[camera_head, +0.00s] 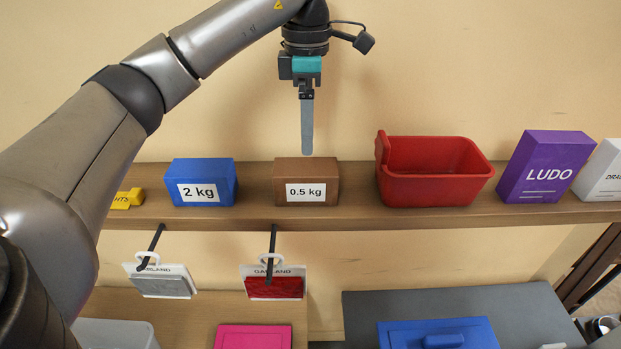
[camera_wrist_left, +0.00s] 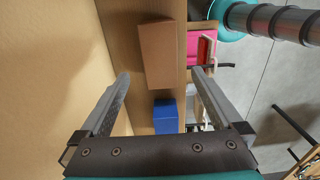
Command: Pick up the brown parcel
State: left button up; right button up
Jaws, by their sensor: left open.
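The brown parcel (camera_head: 306,181), a small box labelled "0.5 kg", sits on the wooden shelf (camera_head: 420,219) between a blue box and a red bin. My left gripper (camera_head: 307,152) points down just above the parcel, its fingers seen edge-on in the head view. In the left wrist view the left gripper (camera_wrist_left: 160,77) is open and empty, its two fingers wide apart. The brown parcel (camera_wrist_left: 157,53) shows between and beyond the fingertips there, with no visible contact. My right gripper is not in view.
The blue "2 kg" box (camera_head: 201,183) stands left of the parcel, the red bin (camera_head: 436,187) right of it, with gaps between. A purple LUDO box (camera_head: 546,167) is farther right. Hooks with hanging packets, one the red packet (camera_head: 274,287), jut below the shelf. A wall stands behind.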

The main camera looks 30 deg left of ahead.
aim_at(307, 167)
pick_arm(q)
jog(key=f, duration=0.4)
jog(key=shift+s+f, duration=0.1)
jog(key=shift+s, duration=0.15)
notch_tip(307, 167, down, 3)
jog(key=shift+w+r, duration=0.1)
jog(key=shift+w, duration=0.05)
jog(key=shift+f, duration=0.3)
notch_tip(307, 167, down, 4)
jog(key=shift+a+f, duration=0.15)
jog(key=shift+f, duration=0.35)
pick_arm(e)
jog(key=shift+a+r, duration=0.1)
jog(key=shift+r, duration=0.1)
pick_arm(q)
jog(key=shift+c, duration=0.2)
grip_shut()
jog(key=shift+r, duration=0.1)
